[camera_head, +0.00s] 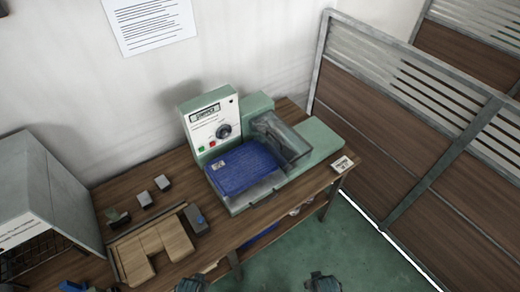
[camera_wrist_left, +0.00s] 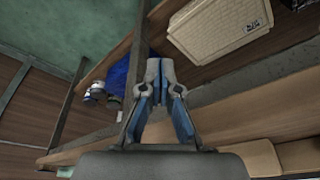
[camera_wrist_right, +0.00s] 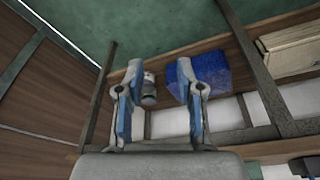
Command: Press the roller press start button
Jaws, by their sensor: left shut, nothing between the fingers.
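The roller press (camera_head: 265,160) is a pale green machine at the right end of the wooden table, with a clear cover over its roller part. Its white upright control panel (camera_head: 212,125) carries a dark round dial (camera_head: 223,131), a small red button (camera_head: 212,144) and a small green button (camera_head: 201,149). A blue panel (camera_head: 240,168) lies on the press bed. My left gripper (camera_wrist_left: 160,62) is shut and empty, low in front of the table. My right gripper (camera_wrist_right: 157,70) is open and empty, lower right of the press. Neither touches the press.
Wooden blocks (camera_head: 152,246) and small grey blocks (camera_head: 162,183) lie on the table left of the press. A grey cabinet (camera_head: 45,195) stands at far left. A slatted partition (camera_head: 400,120) stands at right. A lower shelf holds a blue item (camera_wrist_right: 225,72) and canisters (camera_wrist_right: 149,88).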

